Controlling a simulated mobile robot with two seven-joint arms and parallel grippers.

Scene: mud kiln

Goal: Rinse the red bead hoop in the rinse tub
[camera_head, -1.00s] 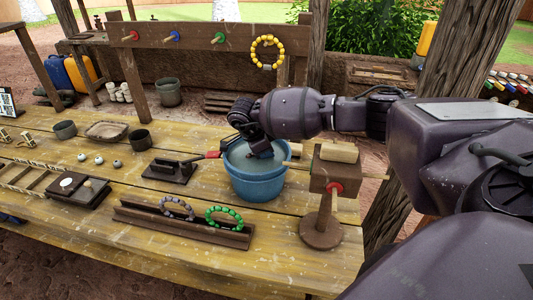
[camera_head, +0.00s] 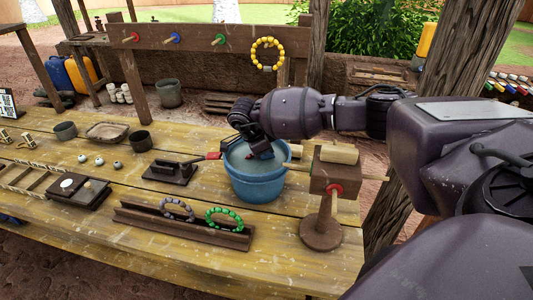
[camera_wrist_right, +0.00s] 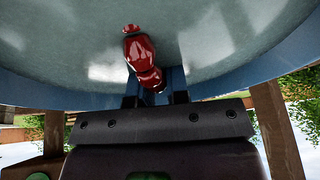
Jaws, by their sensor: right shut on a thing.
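The rinse tub (camera_head: 257,186) is a blue bucket of greyish water on the wooden table. My right gripper (camera_head: 262,153) is down in the tub's mouth at the water. In the right wrist view the right gripper (camera_wrist_right: 156,98) is shut on the red bead hoop (camera_wrist_right: 139,52). Only a few glossy red beads show there, over the pale water; the rest of the hoop is hidden, seemingly under the surface. In the head view a small bit of the red hoop (camera_head: 266,155) shows at the fingers. My left gripper is not in view.
A wooden stand with a red-ringed peg (camera_head: 335,190) stands close right of the tub. A rack (camera_head: 180,229) with a grey and a green bead hoop (camera_head: 224,219) lies in front. A dark block with a red-tipped handle (camera_head: 172,171) is left. A yellow hoop (camera_head: 267,42) hangs behind.

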